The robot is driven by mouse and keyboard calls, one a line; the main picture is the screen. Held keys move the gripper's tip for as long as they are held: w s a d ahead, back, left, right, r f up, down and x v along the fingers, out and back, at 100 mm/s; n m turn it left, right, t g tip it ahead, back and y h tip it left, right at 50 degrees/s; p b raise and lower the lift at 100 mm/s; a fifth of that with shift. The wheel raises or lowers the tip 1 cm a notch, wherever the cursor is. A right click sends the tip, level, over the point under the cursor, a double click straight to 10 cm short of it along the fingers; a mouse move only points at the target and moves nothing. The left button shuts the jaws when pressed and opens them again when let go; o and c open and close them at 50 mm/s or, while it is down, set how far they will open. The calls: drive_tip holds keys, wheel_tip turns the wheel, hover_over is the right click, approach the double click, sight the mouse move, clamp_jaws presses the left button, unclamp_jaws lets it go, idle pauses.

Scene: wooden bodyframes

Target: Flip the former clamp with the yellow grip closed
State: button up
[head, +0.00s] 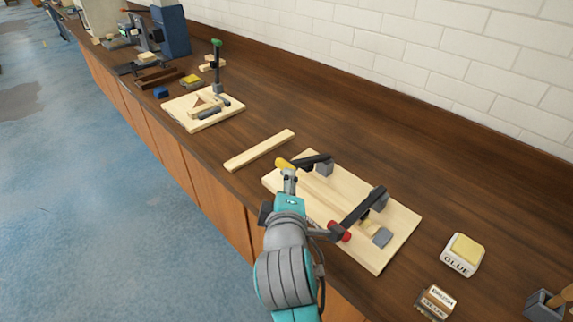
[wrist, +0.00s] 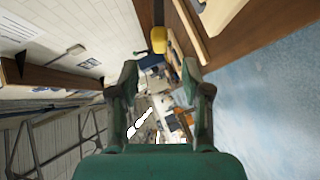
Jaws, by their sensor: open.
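The former board (head: 393,240) is a pale wooden board on the bench and carries two dark clamps. The former clamp's yellow grip (head: 284,163) is at the board's far left side, and its dark lever (head: 314,159) runs right to a grey block. The yellow grip also shows in the wrist view (wrist: 158,40), beyond and above the gap between the fingers. My gripper (head: 289,180) is open and empty, its tips close to the yellow grip in the head view. I cannot tell whether they touch. My gripper's two fingers stand apart in the wrist view (wrist: 160,85).
The second clamp has a red grip (head: 340,232) beside my wrist. A loose wooden strip (head: 259,150) lies left of the board. A glue pot (head: 463,254) and a brush box (head: 435,302) stand to the right. Another board with a green-topped clamp (head: 217,70) stands farther along.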

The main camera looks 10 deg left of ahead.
sight(285, 166)
drive_tip(key=x, duration=0.9)
drive_tip(key=shift+w, duration=0.25)
clamp_jaws()
drive_tip(key=shift+f, duration=0.15)
